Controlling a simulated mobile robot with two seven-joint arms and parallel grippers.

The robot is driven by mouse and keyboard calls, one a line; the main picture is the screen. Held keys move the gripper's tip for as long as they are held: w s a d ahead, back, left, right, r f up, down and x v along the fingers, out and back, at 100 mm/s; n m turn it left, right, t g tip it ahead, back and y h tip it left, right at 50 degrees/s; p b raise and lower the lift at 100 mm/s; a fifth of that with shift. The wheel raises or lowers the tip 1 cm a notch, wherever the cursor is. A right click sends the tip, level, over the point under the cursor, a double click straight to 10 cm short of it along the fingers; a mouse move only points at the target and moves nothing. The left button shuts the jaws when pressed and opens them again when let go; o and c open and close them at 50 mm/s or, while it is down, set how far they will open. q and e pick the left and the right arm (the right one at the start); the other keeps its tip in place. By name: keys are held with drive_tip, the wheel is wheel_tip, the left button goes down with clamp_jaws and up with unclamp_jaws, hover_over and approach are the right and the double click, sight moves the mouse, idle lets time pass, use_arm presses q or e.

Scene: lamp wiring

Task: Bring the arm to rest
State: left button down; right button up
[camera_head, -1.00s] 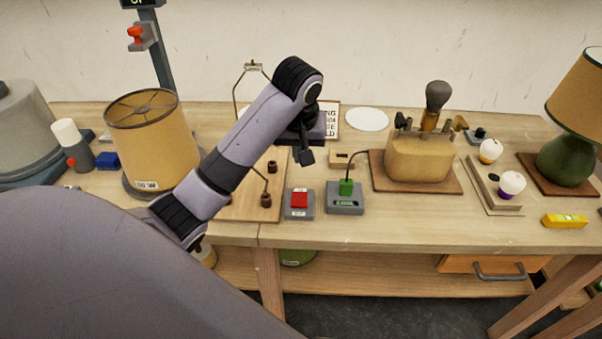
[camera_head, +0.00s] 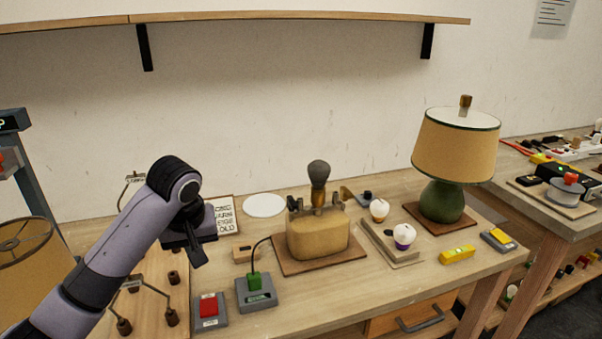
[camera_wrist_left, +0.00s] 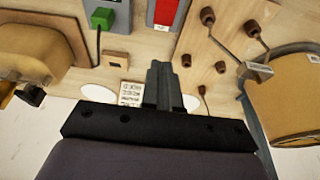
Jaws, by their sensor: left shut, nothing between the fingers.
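My left arm comes in from the lower left in the head view. Its gripper (camera_head: 196,252) hangs above the bench, behind the grey box with the red top (camera_head: 208,308) and near the small printed sign (camera_head: 225,216). In the left wrist view the two fingers of the gripper (camera_wrist_left: 163,72) are together, with nothing between them. My right gripper is in neither view.
A tan vessel (camera_head: 318,238) on a wooden board stands mid-bench. A grey box with a green block (camera_head: 256,290) is in front of it. A green lamp (camera_head: 442,200) and two bulbs (camera_head: 379,209) are to the right. A tan shade (camera_head: 32,265) is at the left. A shelf (camera_head: 300,17) hangs above.

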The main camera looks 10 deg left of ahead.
use_arm(q)
drive_tip(key=s+d+f+m+h, duration=0.2)
drive_tip(key=s+d+f+m, duration=0.45)
drive_tip(key=s+f, duration=0.7)
drive_tip(key=s+d+f+m, duration=0.2)
drive_tip(key=s, duration=1.2)
drive_tip(key=w+d+f+t+h, duration=0.2)
drive_tip(key=w+f+t, duration=0.4)
drive_tip(key=f, duration=0.3)
drive_tip(key=shift+w+d+t, duration=0.25)
drive_tip(key=shift+d+t, duration=0.05)
drive_tip(key=shift+t, duration=0.4)
drive_tip(key=shift+f, duration=0.1)
